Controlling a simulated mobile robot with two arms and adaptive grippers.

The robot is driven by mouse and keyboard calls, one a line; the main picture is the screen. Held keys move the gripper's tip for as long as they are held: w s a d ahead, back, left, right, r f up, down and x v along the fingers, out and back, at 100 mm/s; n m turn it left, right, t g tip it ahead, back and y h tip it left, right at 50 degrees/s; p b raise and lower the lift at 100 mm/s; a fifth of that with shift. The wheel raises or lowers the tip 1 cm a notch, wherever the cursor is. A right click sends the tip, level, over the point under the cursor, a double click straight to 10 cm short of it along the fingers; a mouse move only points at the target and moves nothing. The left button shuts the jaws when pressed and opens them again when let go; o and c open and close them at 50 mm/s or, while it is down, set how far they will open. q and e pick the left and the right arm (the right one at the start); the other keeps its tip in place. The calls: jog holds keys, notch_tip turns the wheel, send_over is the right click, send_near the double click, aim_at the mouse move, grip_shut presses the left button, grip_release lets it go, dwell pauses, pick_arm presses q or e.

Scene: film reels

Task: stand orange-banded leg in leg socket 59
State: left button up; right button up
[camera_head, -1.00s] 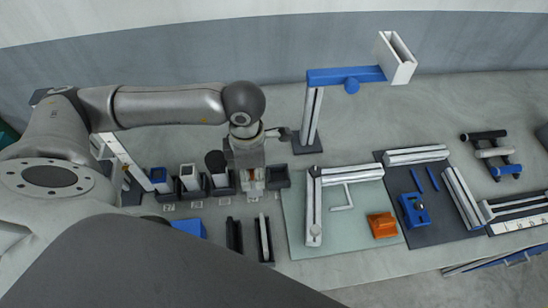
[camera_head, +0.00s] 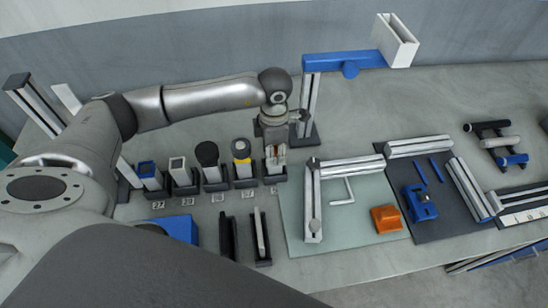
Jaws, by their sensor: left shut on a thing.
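My left gripper (camera_head: 275,150) points down over the rightmost socket (camera_head: 275,179) of a row of dark leg sockets. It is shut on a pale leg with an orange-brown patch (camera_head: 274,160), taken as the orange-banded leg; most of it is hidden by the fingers. Its lower end is at the socket mouth; I cannot tell how deep it sits. The number plate (camera_head: 274,190) below this socket is too small to read. My right gripper is not in view.
Left of it stand a yellow-banded leg (camera_head: 241,157), a black-topped leg (camera_head: 207,157), a white leg (camera_head: 178,168) and a blue-topped leg (camera_head: 147,171). A blue-armed post (camera_head: 312,100) stands close on the right. A pale green mat (camera_head: 340,228) lies right of the front black trays (camera_head: 262,240).

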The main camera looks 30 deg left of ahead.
pick_arm(q)
jog(key=shift+f, duration=0.9)
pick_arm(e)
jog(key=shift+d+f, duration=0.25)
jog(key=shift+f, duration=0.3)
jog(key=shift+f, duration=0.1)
pick_arm(q)
jog(key=shift+f+b, duration=0.2)
jog(key=shift+b, duration=0.2)
jog(key=o, duration=1.1)
jog(key=shift+o, duration=0.2)
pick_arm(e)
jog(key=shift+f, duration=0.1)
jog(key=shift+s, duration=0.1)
